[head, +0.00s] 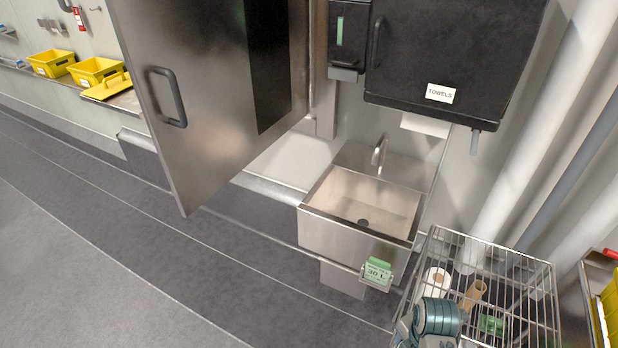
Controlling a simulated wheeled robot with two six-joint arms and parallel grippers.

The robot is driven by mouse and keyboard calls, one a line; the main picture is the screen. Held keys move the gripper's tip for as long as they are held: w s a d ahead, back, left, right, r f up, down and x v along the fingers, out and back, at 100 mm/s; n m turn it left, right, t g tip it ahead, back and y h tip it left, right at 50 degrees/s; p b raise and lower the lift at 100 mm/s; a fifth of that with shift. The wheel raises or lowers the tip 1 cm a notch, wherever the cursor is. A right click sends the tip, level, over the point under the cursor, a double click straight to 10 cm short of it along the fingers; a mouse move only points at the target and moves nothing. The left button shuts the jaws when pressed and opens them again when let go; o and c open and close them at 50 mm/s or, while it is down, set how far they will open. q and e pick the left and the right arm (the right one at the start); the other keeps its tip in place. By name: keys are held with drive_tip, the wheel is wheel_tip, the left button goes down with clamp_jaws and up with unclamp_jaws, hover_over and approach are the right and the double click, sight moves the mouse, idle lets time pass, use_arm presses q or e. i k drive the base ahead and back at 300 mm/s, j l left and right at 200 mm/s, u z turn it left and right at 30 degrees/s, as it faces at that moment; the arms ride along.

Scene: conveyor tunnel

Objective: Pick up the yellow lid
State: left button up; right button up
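The yellow lid (108,87) is a flat yellow piece with a raised handle. It lies at the far upper left of the head view, on a wall shelf (128,101) just left of the open metal door. It is small in the picture and far from me. Two yellow bins, one (95,71) beside the lid and one (50,63) further left, stand along the same wall. Neither of my grippers shows. A teal rounded part at the bottom right looks like a link of my arm; no fingers can be made out there.
A metal door (205,90) with a handle stands open, jutting out right of the lid. A steel sink (350,245) and wire rack (535,290) stand along the wall at right. A black towel dispenser (450,60) hangs above. The grey floor at left is clear.

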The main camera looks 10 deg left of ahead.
sight(111, 85)
drive_tip(key=j+u, duration=0.15)
drive_tip(key=u, duration=1.6)
drive_tip(key=i+u, duration=0.3)
drive_tip(key=i, duration=2.95)
